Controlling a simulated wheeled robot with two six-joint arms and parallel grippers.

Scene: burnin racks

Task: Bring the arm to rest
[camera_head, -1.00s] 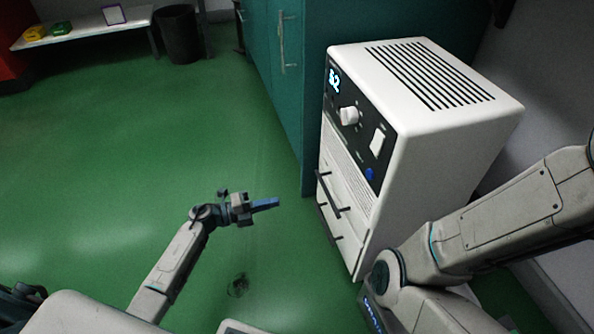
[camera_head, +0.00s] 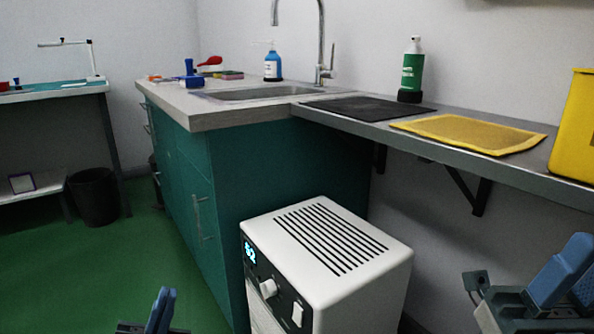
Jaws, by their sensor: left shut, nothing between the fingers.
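My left gripper (camera_head: 160,312) shows at the bottom left, cut off by the lower edge. Its blue fingers point up and are shut with nothing between them. My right gripper (camera_head: 562,272) shows at the bottom right, its blue fingers tilted up. Whether it is open or shut is unclear. Both are apart from the white machine (camera_head: 345,270) between them, which has a vented top, a dark panel and a lit display. The arms behind the grippers are mostly out of view.
A teal cabinet (camera_head: 270,180) with a sink counter stands behind the machine. A wall shelf (camera_head: 460,145) at right bears a dark mat (camera_head: 365,107), a yellow mat (camera_head: 470,133) and a yellow container (camera_head: 578,125). Open green floor (camera_head: 110,265) lies at left, with a black bin (camera_head: 95,197).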

